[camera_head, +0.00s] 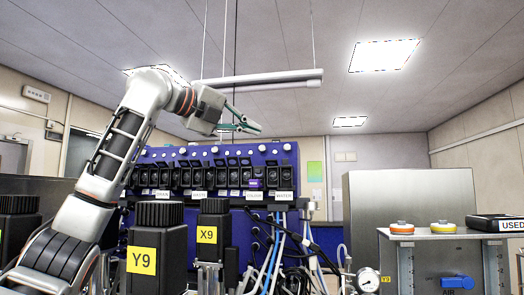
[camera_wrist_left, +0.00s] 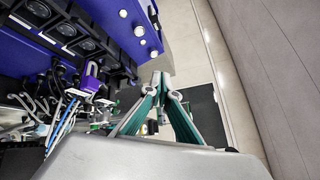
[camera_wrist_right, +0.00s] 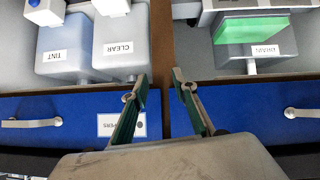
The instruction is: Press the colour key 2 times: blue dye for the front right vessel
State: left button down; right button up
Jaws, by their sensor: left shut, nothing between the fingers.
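The blue control panel (camera_head: 216,160) stands behind the vessels in the head view, with a row of black modules and small white labels. One label (camera_head: 254,194), under a small purple part, seems to read COLOUR, but the print is tiny. In the left wrist view a purple piece (camera_wrist_left: 92,80) sits at the panel's lower edge. My left gripper (camera_head: 256,129) is shut and empty, above and in front of the panel's right half, touching nothing visible. My right gripper (camera_wrist_right: 161,80) is open and empty, over blue drawers. I cannot tell which vessel is the front right one.
Dark units marked Y9 (camera_head: 142,260) and X9 (camera_head: 207,235) stand in front of the panel. Hoses and a gauge (camera_head: 368,280) are right of them. TINT (camera_wrist_right: 63,50), CLEAR (camera_wrist_right: 120,50) and DRAIN (camera_wrist_right: 263,50) containers lie beyond my right gripper.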

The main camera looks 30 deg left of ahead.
aim_at(262, 149)
jog(key=shift+s+d+f, duration=0.1)
jog(key=shift+s+d, duration=0.05)
jog(key=shift+s, duration=0.05)
pick_arm(q)
jog(key=w, duration=0.2)
jog(key=w+a+f, duration=0.1)
jog(key=w, duration=0.2)
jog(key=w+f, duration=0.1)
jog(key=w, duration=0.1)
jog(key=shift+w+a, duration=0.15)
jog(key=shift+a, duration=0.25)
jog(key=shift+w+a+f, duration=0.15)
jog(key=shift+w, duration=0.3)
pick_arm(e)
jog(key=shift+d, duration=0.15)
dwell(0.8)
pick_arm(q)
jog(key=shift+w, duration=0.15)
